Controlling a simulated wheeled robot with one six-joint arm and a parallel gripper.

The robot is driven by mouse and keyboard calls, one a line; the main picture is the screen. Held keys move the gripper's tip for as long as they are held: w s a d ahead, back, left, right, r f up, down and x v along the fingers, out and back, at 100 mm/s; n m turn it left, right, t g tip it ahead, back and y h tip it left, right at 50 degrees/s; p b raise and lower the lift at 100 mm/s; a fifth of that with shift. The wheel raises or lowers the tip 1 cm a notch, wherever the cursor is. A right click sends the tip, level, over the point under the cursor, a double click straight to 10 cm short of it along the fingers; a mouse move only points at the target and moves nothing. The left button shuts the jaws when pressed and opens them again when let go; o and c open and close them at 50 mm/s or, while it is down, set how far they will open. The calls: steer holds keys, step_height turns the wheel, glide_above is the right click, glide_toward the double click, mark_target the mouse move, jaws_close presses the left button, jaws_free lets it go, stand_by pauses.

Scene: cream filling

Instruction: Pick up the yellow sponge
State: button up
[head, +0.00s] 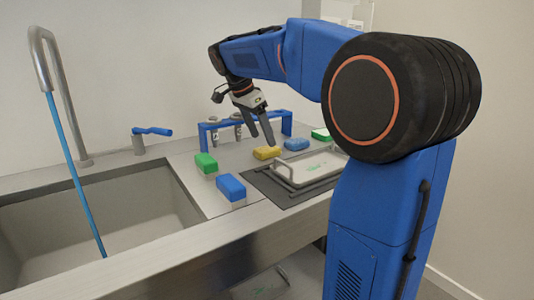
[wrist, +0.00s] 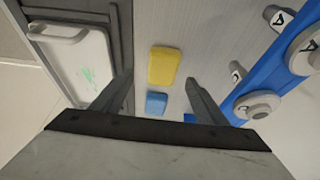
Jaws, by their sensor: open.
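The yellow sponge (head: 267,153) lies flat on the steel counter, between the blue rack and the white tray. It also shows in the wrist view (wrist: 164,66), ahead of and between my two fingers. My gripper (head: 262,142) is open and empty, pointing down above the counter close to the yellow sponge. In the wrist view its fingertips (wrist: 158,80) stand apart on either side of the sponge's line. I see no contact with the sponge.
A light blue sponge (head: 296,144) lies right of the yellow one. A green sponge (head: 206,163), a darker blue sponge (head: 231,187) and another green sponge (head: 320,134) lie around. The blue rack (head: 204,136) and white tray (head: 336,168) flank it. The sink (head: 100,212) is at left.

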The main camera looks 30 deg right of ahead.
mark_target(266, 148)
steer(key=shift+w+x, duration=0.2)
steer(key=shift+x, duration=2.45)
steer(key=shift+a, duration=0.1)
steer(key=c, duration=1.1)
